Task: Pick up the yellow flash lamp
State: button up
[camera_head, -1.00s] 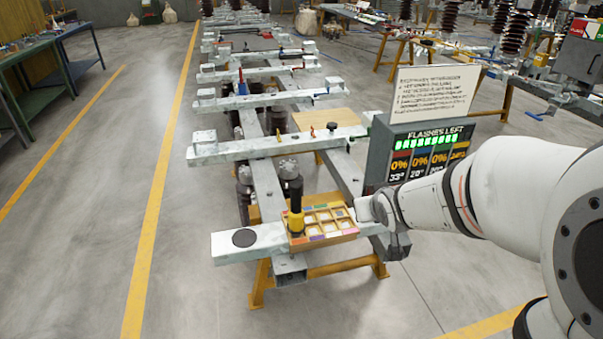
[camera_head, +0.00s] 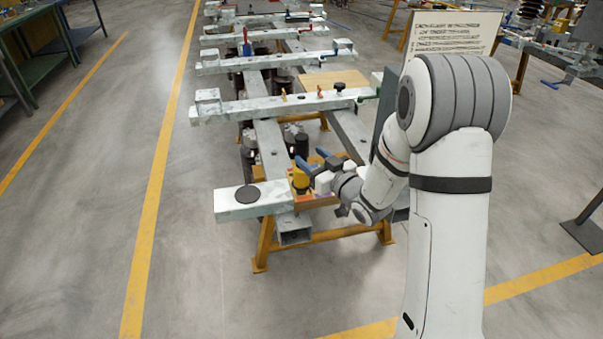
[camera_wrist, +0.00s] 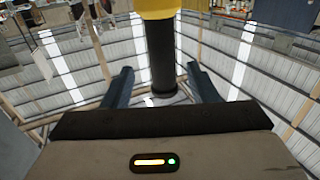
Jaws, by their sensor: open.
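The yellow flash lamp (camera_head: 300,180) stands upright at the near end of the rack, its black upper part (camera_head: 302,146) rising above the yellow body. In the wrist view the yellow body (camera_wrist: 158,8) is at the top edge and the black shaft (camera_wrist: 161,50) runs down between the fingers. My gripper (camera_head: 309,158) comes in from the right with its blue fingers pointing at the lamp. It is open, with one finger on each side of the black shaft in the wrist view (camera_wrist: 160,72). Whether a finger touches it cannot be told.
A dark round disc (camera_head: 248,194) lies on the near crossbeam (camera_head: 227,208), left of the lamp. A white text board (camera_head: 452,34) stands behind my arm.

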aim_at(305, 153)
jog(key=x, duration=0.4)
jog(key=shift+w+a+p, duration=0.2)
jog(key=shift+a+p, duration=0.15)
jog(key=shift+a, duration=0.05)
grip_shut()
dwell(1.0)
jog(key=shift+r, duration=0.1)
